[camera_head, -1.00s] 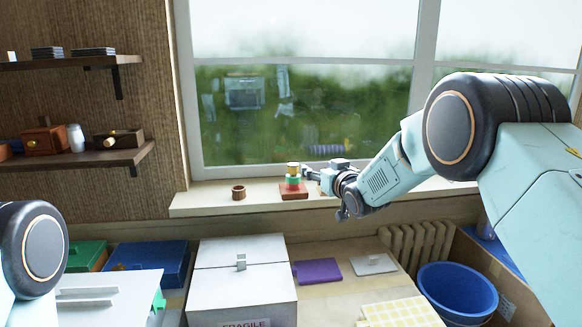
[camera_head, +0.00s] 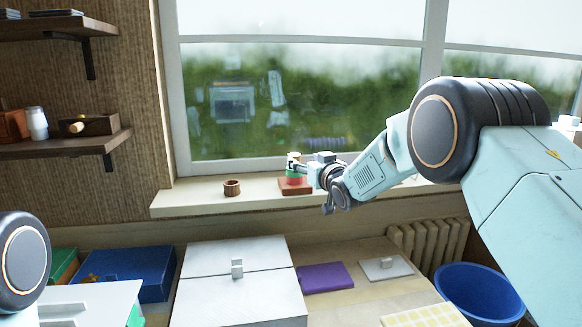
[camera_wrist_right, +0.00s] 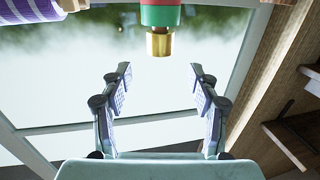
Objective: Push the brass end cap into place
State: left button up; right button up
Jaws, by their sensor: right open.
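The brass end cap (camera_wrist_right: 159,42) shows in the right wrist view at the end of a green and red piece (camera_wrist_right: 160,14). In the head view the coloured stack (camera_head: 294,181) stands on a reddish-brown base (camera_head: 295,189) on the window sill, its top partly hidden by my right gripper (camera_head: 297,164). In the wrist view my right gripper (camera_wrist_right: 159,72) is open and empty, its fingers spread to either side of the cap's line, with the cap just beyond the fingertips. I cannot tell how far the cap is seated. My left gripper is out of view.
A small brown wooden cup (camera_head: 232,188) stands on the sill (camera_head: 195,201) left of the stack. A purple-striped roll (camera_wrist_right: 28,12) shows in the wrist view. Below are a white box (camera_head: 236,287), a purple item (camera_head: 325,277) and a blue bucket (camera_head: 480,293). The window is close behind.

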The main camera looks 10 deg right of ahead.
aim_at(295, 155)
jog(key=shift+w+a+f, duration=0.1)
jog(key=shift+w+f, duration=0.1)
jog(key=shift+w, duration=0.25)
jog(key=shift+w+a+f, duration=0.1)
jog(key=shift+w+f, duration=0.05)
jog(key=shift+w, duration=0.25)
jog(key=shift+d+r, duration=0.2)
jog(key=shift+r, duration=0.1)
jog(key=shift+w+a+f, duration=0.15)
jog(key=shift+w+a, duration=0.05)
jog(key=shift+w, duration=0.2)
jog(key=shift+w+a+f, duration=0.1)
jog(key=shift+w+a, duration=0.1)
jog(key=shift+w, duration=0.55)
jog(key=shift+w+r, duration=0.2)
jog(key=shift+w, duration=0.35)
jog(key=shift+x, duration=1.25)
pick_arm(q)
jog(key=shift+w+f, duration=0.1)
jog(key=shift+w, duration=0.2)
pick_arm(e)
jog(key=shift+w, duration=0.1)
